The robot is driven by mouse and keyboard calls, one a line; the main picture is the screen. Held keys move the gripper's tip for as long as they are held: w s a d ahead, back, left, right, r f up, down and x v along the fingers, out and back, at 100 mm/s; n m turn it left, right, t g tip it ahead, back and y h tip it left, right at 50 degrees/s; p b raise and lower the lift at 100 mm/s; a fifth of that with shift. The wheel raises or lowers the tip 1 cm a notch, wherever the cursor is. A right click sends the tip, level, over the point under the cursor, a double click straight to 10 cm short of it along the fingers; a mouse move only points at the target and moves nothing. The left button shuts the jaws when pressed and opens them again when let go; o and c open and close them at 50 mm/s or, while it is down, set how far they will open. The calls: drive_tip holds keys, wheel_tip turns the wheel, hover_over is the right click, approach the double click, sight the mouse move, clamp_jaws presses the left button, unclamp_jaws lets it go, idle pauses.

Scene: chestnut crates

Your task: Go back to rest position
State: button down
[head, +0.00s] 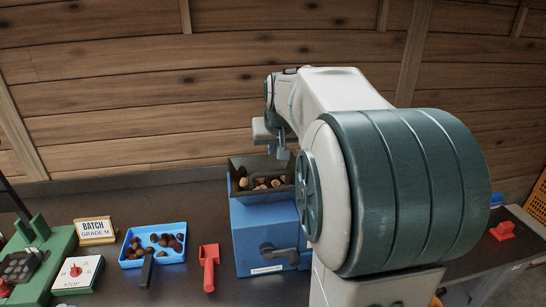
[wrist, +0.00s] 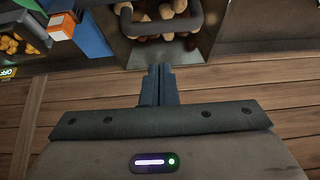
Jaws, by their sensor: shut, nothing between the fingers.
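My gripper (wrist: 160,72) is shut with nothing between its fingers. In the wrist view its fingertips point toward a dark hopper (wrist: 195,50) that holds light and brown nuts. In the head view my gripper (head: 278,150) is above the far side of the same hopper (head: 245,165), which sits on a blue box-shaped machine (head: 250,225). My arm hides part of the machine's right side in the head view.
A blue tray (head: 133,236) of chestnuts with a dark-handled tool, a red scoop (head: 209,265), a BATCH GRADE M sign (head: 95,230), a STOP panel (head: 90,270) and a green device (head: 55,245) stand left on the dark table. A wooden wall rises behind.

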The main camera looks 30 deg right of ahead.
drive_tip(key=v, duration=0.8)
drive_tip(key=s+a+f+n+g, duration=0.1)
drive_tip(key=s+a+f, duration=0.6)
drive_tip(key=s+f, duration=0.2)
drive_tip(key=s+a+f+n+g+y, duration=0.1)
drive_tip(key=s+a+f+n, duration=0.1)
drive_tip(key=s+a+f, duration=0.5)
drive_tip(key=s+f+b, duration=0.1)
drive_tip(key=s+f, duration=0.1)
drive_tip(key=s, duration=0.2)
drive_tip(key=shift+a+f+y, duration=0.2)
drive_tip(key=shift+a+y, duration=0.05)
drive_tip(key=shift+y, duration=0.05)
drive_tip(key=shift+d, duration=0.2)
